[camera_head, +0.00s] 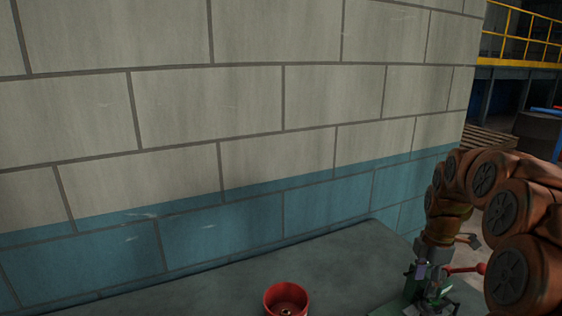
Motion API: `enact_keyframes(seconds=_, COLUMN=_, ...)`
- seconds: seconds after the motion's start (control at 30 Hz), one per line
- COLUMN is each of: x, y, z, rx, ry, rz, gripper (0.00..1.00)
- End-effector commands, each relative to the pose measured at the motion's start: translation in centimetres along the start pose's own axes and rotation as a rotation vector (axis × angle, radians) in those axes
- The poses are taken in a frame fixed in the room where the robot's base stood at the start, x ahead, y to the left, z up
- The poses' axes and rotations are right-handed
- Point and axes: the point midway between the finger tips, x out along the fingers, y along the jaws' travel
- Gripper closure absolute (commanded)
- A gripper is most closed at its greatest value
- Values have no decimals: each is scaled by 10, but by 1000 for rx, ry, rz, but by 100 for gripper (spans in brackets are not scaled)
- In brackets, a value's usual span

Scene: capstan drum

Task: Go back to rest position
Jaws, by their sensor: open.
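My gripper (424,286) is at the lower right, at the end of my orange arm, pointing down near the right end of the grey-green table. It is small and partly merged with the green and metal parts around it. It is open, and I see nothing held in it. A round red cup-shaped thing (287,294) stands on the table at the bottom middle, well to the left of my gripper. Something small and brassy shows inside it. Its lower part is cut off by the picture edge.
The table top (215,281) is bare left of the red cup. A red lever with a round knob (466,270) sticks out close to my gripper. A block wall (240,110), pale above and blue below, rises behind the table. A yellow railing (520,35) is far right.

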Motion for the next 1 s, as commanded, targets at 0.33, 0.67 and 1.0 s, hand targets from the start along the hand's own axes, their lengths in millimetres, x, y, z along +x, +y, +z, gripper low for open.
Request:
enact_keyframes(seconds=0.33, x=-23, y=-72, z=-81, rx=358, ry=7, rz=-35, gripper=51)
enact_keyframes(seconds=0.67, x=-27, y=-155, z=-132, rx=729, ry=-19, rz=-71, gripper=51)
enact_keyframes(seconds=1.0, x=-16, y=-247, z=-164, rx=1142, ry=-72, rz=-99, gripper=51)
